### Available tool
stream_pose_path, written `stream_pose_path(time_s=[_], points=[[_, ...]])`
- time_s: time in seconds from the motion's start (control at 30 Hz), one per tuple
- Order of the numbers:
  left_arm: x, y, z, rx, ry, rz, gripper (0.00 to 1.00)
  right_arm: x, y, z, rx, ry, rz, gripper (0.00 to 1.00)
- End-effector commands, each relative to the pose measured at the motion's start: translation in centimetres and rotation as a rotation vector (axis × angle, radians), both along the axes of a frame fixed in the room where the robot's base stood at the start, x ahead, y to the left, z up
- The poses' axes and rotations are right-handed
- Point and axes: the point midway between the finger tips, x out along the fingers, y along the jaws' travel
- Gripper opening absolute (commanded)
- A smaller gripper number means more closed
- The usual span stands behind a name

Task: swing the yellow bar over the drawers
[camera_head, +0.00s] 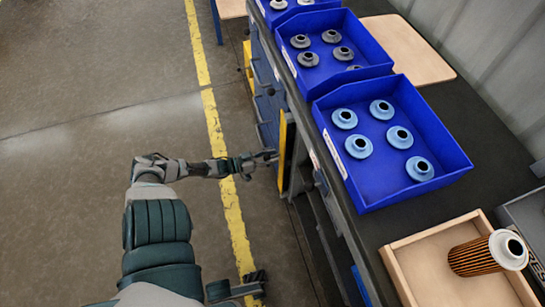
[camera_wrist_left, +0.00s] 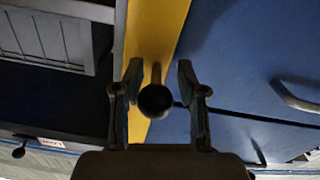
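The yellow bar (camera_head: 284,150) stands upright at the front edge of the workbench, beside the blue drawers (camera_head: 268,108). In the left wrist view the yellow bar (camera_wrist_left: 152,35) runs away behind my fingers, with a dark round knob (camera_wrist_left: 155,101) in front of it. My left gripper (camera_head: 268,157) reaches the bar from the left. In its wrist view the left gripper (camera_wrist_left: 158,82) is open, with one finger on each side of the knob and small gaps showing. The blue drawer fronts (camera_wrist_left: 235,75) fill the right of that view.
Blue bins (camera_head: 430,185) with filter parts line the dark benchtop. A wooden tray (camera_head: 415,280) holds an orange pleated filter cartridge (camera_head: 475,258). A dark drawer handle (camera_wrist_left: 298,100) sticks out right of the fingers. The floor (camera_head: 90,120) left of the bench is clear.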

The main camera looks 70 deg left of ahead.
Motion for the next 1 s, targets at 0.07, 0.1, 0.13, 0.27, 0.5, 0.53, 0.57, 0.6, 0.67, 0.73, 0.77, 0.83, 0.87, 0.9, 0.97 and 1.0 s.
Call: stream_pose_path(time_s=[0.07,0.1,0.13,0.27,0.5,0.53,0.57,0.6,0.67,0.73,0.77,0.83,0.87,0.9,0.97,1.0], points=[[0.1,0.0,0.1,0.001,-0.002,-0.001,0.4,0.0,0.0,0.0,0.0,0.0,0.0,0.0],[0.1,-0.1,0.2,0.001,-0.003,0.0,0.4,0.0,0.0,0.0,0.0,-0.001,0.0,0.0],[0.1,-0.1,0.2,0.001,-0.003,-0.001,0.4,0.0,0.0,0.0,0.0,-0.001,0.0,0.0],[0.2,-0.1,0.3,0.002,-0.004,-0.001,0.4,0.0,0.0,0.1,0.0,-0.001,-0.001,0.0],[-1.7,-0.1,0.1,0.001,-0.001,-0.002,0.4,-0.3,-0.2,0.1,0.001,-0.002,-0.001,0.0],[-2.3,-0.1,0.1,0.001,0.0,-0.001,0.4,-0.3,-0.2,0.1,0.001,-0.002,-0.001,0.0],[-2.9,0.0,0.1,0.001,-0.001,-0.001,0.4,-0.3,-0.2,0.1,0.001,-0.002,-0.001,0.0],[-3.9,0.0,0.1,0.0,0.0,-0.001,0.4,-0.3,-0.2,0.1,0.001,-0.002,-0.001,0.0],[-5.3,0.0,0.1,0.0,0.0,0.0,0.4,-0.3,-0.2,0.1,0.001,-0.002,-0.001,0.0],[-6.9,0.0,0.0,-0.002,0.0,0.0,0.4,-0.2,-0.1,0.1,0.0,-0.002,-0.001,0.0],[-7.5,0.1,0.0,-0.002,-0.001,0.0,0.4,-0.2,-0.1,0.1,0.0,-0.002,-0.001,0.0],[-8.9,0.1,0.0,-0.001,0.0,0.0,0.4,-0.2,-0.1,0.1,0.001,-0.002,0.0,0.0],[-9.4,0.1,0.0,-0.001,-0.001,-0.001,0.4,-0.2,-0.1,0.1,0.001,-0.002,0.0,0.0],[-10.0,0.1,0.0,-0.001,0.0,-0.001,0.4,-0.2,-0.1,0.1,0.001,-0.002,-0.001,0.0],[-10.8,0.1,0.0,-0.001,-0.002,-0.001,0.4,-0.2,-0.1,0.1,0.001,-0.002,-0.001,0.0],[-11.1,0.2,0.0,-0.001,-0.002,0.0,0.4,-0.2,-0.1,0.1,0.001,-0.002,-0.001,0.0]])
